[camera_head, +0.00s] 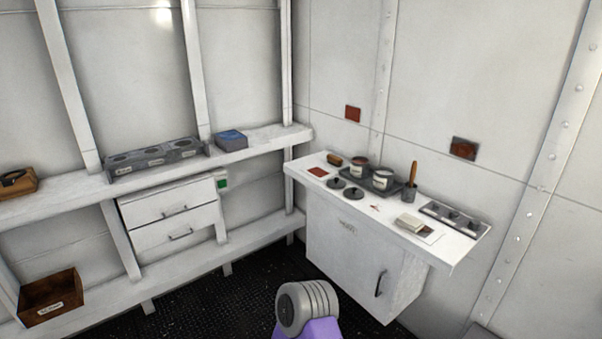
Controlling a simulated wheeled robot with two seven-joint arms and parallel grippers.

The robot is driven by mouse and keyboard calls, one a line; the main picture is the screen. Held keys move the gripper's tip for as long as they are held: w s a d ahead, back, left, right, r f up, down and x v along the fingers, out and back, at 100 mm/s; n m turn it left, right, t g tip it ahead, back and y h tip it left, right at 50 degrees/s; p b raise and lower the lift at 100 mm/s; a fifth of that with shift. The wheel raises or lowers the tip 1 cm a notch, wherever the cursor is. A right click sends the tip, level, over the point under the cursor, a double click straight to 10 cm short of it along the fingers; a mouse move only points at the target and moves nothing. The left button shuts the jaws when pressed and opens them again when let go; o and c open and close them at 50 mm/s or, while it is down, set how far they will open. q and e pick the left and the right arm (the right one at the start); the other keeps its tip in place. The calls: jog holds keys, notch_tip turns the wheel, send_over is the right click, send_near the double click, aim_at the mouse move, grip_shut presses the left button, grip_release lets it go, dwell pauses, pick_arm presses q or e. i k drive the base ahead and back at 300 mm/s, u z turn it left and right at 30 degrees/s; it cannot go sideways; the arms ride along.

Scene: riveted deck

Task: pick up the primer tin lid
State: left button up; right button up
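Two round dark lids with small knobs, the left one (336,183) and the right one (354,194), lie side by side on the white worktop (322,160) of the cabinet against the right wall. I cannot tell which is the primer tin lid. Behind them two open, labelled tins, the left one (360,167) and the right one (381,178), stand in a dark tray (398,187). The tin labels are too small to read. A grey ribbed joint on a purple link, probably mine, shows at the bottom centre. Neither gripper is in view.
The worktop also holds a red patch (317,172), a brown brush or block (334,160), a cup (408,194) with a wooden handle, a pale block (410,223) and a dark rack (455,217). Shelves with a blue box (231,140) line the left wall. Dark floor before the cabinet is clear.

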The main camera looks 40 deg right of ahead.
aim_at(336, 182)
jog(key=z, duration=0.2)
jog(key=i, duration=1.9)
jog(key=z, duration=1.7)
jog(key=i, duration=0.9)
jog(key=z, duration=0.95)
